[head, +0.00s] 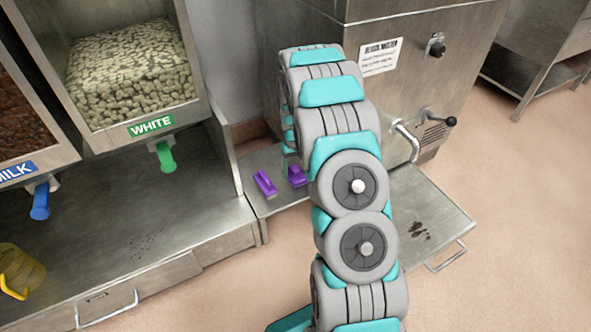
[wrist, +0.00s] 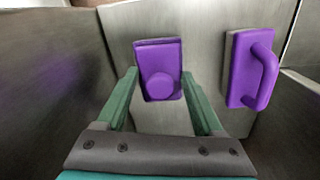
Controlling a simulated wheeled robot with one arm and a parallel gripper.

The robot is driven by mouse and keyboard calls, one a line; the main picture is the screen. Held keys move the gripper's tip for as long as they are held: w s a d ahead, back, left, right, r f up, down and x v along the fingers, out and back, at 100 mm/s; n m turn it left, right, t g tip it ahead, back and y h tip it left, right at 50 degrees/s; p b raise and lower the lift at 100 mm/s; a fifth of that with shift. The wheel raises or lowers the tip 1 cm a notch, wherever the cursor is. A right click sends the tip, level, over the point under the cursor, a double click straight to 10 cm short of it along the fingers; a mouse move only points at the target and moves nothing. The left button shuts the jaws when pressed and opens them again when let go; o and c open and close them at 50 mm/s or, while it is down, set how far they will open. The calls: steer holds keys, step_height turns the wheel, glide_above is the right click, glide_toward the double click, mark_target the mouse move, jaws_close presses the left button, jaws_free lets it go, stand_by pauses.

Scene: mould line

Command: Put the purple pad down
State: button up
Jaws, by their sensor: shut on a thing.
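The purple pad (wrist: 158,54) with a round knob is between the green fingers of my gripper (wrist: 160,80) in the wrist view, and the gripper is shut on it. In the head view the pad (head: 298,177) shows at the small steel shelf, partly behind my arm. It is at or just above the shelf; I cannot tell whether it touches. My gripper is mostly hidden behind my arm in the head view.
A second purple tool (head: 265,183) with a bar handle lies beside the pad on the steel shelf (head: 270,205); it also shows in the wrist view (wrist: 252,70). A steel partition (head: 225,150) stands left of the shelf, a steel machine (head: 385,85) behind and right.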

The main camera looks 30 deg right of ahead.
mark_target(295, 168)
steer(key=shift+f, duration=0.15)
steer(key=o, duration=1.2)
steer(key=shift+r, duration=0.65)
step_height(295, 168, up, 11)
steer(key=s+a+r, duration=0.6)
steer(key=s+r, duration=0.2)
steer(key=s+a+r, duration=0.2)
steer(key=s+a, duration=0.1)
steer(key=s, duration=0.8)
steer(key=s+a+r+n+g, duration=0.1)
steer(key=s+a+r, duration=0.2)
steer(key=s, duration=0.8)
steer(key=s+a+r+n, duration=0.1)
steer(key=s+a, duration=0.4)
steer(key=s, duration=0.6)
steer(key=shift+a+r+g+p, duration=0.3)
steer(key=shift+r+g, duration=0.1)
steer(key=shift+r, duration=0.25)
